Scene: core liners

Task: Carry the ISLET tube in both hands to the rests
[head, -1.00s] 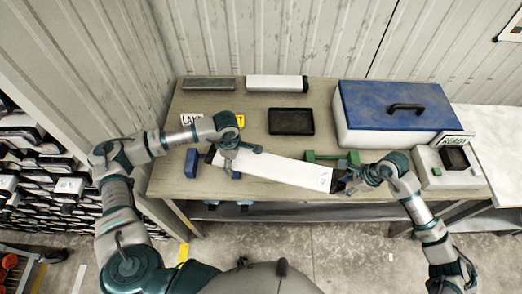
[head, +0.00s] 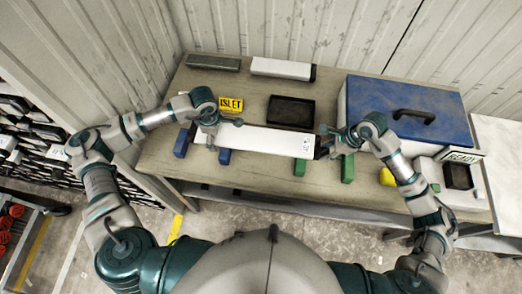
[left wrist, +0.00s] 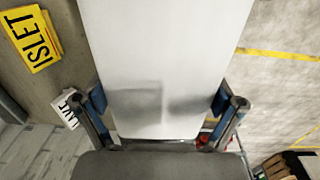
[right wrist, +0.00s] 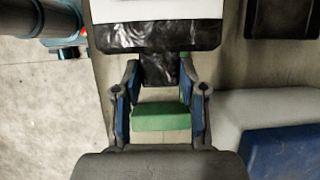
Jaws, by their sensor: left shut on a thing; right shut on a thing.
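The white tube (head: 260,139) with a black right end lies nearly level across the head view, over the front part of the table. My left gripper (head: 208,136) is shut across its left end; in the left wrist view the fingers flank the white tube (left wrist: 160,70). My right gripper (head: 334,143) is shut at the black end (right wrist: 158,37), partly hidden in the head view. Blue blocks (head: 183,143) (head: 224,156) stand near the left end. Green blocks (head: 299,167) (head: 347,169) stand near the right end. I cannot tell whether the tube touches any block.
A yellow ISLET sign (head: 230,104) stands behind the tube's left part. A black tray (head: 291,111), a grey tube (head: 213,63) and another white tube (head: 282,69) lie farther back. A blue-lidded box (head: 408,110) and a READY device (head: 462,157) stand right. A yellow object (head: 387,177) is near the front.

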